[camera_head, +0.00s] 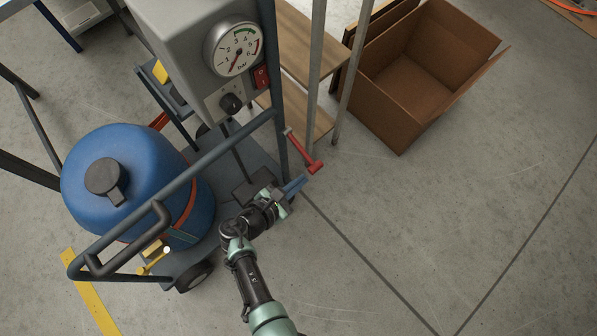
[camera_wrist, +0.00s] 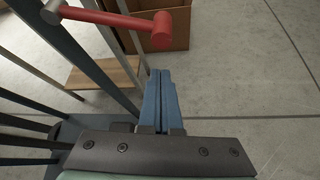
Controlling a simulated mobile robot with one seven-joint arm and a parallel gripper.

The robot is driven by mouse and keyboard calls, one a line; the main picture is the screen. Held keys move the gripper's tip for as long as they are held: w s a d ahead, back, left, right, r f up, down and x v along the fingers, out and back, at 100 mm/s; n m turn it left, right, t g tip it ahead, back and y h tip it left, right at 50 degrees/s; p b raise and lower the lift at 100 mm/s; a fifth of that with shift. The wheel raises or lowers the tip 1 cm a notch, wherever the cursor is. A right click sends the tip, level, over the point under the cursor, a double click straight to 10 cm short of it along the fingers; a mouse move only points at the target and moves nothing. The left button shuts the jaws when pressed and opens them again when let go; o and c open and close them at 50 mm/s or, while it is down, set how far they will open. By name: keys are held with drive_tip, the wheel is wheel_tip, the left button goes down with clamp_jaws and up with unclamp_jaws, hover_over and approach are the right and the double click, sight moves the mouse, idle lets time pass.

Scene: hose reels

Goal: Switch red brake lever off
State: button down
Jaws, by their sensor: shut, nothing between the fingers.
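The red brake lever (camera_head: 303,154) sticks out from the upright post of the cart, slanting down to the right to a red knob at its end. In the wrist view the lever (camera_wrist: 108,21) crosses the top of the picture, with its grey pivot at the left and its knob at the right. My gripper (camera_head: 299,184) has blue fingers and is just below the lever's knob in the head view. In the wrist view the fingers (camera_wrist: 160,88) are together and empty, pointing up the picture, with a gap between them and the lever.
The cart's dark handle frame (camera_head: 190,172) and a blue tank (camera_head: 135,165) are left of my gripper. A grey box with a gauge (camera_head: 233,49) and a red switch (camera_head: 261,76) stands above. An open cardboard box (camera_head: 420,80) is behind. Floor at right is clear.

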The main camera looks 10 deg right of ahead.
drive_tip(key=f+p+v, duration=0.1)
drive_tip(key=p+v, duration=0.2)
drive_tip(key=v, duration=0.6)
drive_tip(key=shift+a+r, duration=0.2)
drive_tip(key=shift+a, duration=0.4)
drive_tip(key=shift+s, duration=0.15)
